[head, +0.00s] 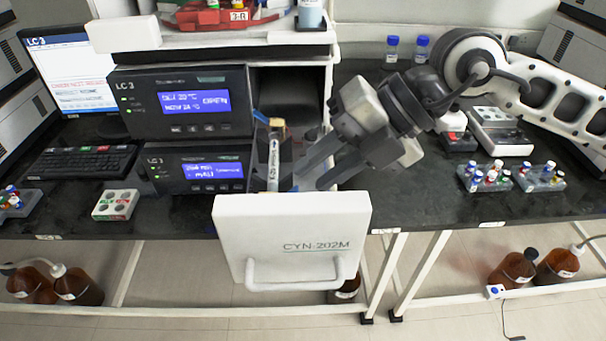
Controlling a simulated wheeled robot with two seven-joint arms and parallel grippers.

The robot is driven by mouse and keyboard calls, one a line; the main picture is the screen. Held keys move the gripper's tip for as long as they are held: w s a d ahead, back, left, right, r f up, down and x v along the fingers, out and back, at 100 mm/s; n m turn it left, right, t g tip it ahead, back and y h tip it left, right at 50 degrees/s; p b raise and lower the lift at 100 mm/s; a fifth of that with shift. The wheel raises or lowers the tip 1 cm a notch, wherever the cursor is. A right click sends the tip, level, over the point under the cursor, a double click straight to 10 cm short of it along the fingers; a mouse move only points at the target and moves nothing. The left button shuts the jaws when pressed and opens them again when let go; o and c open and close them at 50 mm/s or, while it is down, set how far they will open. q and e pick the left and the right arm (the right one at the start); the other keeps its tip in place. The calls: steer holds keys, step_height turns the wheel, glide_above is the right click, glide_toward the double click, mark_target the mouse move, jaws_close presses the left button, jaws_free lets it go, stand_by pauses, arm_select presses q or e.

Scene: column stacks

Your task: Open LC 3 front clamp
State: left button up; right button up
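The LC 3 stack shows two black modules (180,101) with lit blue screens, left of an open column compartment (290,90). Its white door panel (292,240), marked CYN-202M, hangs in front with a handle. A slim labelled column (273,163) stands nearly upright at the compartment opening, with a brass-coloured fitting at its top. The front clamp cannot be made out clearly; its state is hidden. My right gripper (308,178) reaches in from the right, its dark fingers apart just right of the column, with no held object visible. My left gripper is out of view.
A monitor (72,75) and keyboard (82,160) stand at left. On the right bench are vial racks (487,178), a white device (500,135) and two blue-capped bottles (392,48). A red tray (215,17) sits on top. Brown bottles (512,268) stand below.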

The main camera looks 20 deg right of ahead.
mark_target(298, 186)
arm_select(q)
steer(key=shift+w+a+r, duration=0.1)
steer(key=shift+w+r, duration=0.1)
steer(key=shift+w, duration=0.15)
arm_select(e)
steer(key=shift+x, duration=1.9)
jaws_close()
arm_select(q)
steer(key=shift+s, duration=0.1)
